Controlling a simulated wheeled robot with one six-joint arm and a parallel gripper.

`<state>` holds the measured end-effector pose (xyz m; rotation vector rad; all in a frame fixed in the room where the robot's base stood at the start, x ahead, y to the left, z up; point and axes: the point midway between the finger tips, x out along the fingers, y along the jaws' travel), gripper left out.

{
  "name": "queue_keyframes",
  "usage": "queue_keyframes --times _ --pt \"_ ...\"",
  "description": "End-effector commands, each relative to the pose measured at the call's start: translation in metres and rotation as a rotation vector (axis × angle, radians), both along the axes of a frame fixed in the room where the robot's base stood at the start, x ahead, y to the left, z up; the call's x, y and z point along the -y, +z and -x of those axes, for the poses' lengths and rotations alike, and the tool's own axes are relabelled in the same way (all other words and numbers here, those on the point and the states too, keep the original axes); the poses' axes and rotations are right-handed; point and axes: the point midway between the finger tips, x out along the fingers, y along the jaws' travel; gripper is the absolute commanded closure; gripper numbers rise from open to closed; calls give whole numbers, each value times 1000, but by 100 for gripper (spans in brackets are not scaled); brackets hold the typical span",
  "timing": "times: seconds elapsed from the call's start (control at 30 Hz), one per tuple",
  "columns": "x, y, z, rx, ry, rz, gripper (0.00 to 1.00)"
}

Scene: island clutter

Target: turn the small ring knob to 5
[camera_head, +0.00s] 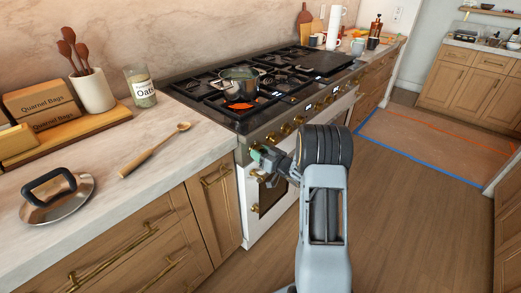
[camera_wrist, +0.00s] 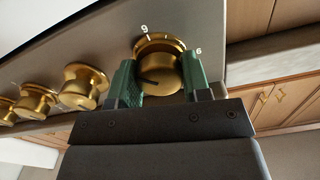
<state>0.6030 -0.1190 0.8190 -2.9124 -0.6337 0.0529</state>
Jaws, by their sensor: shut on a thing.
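The small ring knob (camera_wrist: 160,68) is a round brass knob on the stove's front panel. In the wrist view it sits between the two green fingers of my gripper (camera_wrist: 158,80), which is shut on it from both sides. A short dark mark on the knob's face points to the left in that view. A 9 shows above the knob and a 6 at its upper right; I see no 5. In the head view my gripper (camera_head: 262,157) is at the left end of the stove's knob row, and its fingers largely hide the knob.
More brass knobs (camera_wrist: 82,86) line the panel beside the held one. A pot (camera_head: 241,82) stands on the stove (camera_head: 215,112) near an orange glow. A wooden spoon (camera_head: 152,152) and a lid (camera_head: 58,197) lie on the left counter.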

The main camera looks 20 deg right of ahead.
Motion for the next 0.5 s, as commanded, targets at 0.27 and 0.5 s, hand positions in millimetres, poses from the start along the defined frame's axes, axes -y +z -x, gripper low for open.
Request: queue_keyframes --times 0.27,0.5 --pt "0 1 0 -71 -2 -154 80" --pt "1 1 0 -102 -2 -225 80"
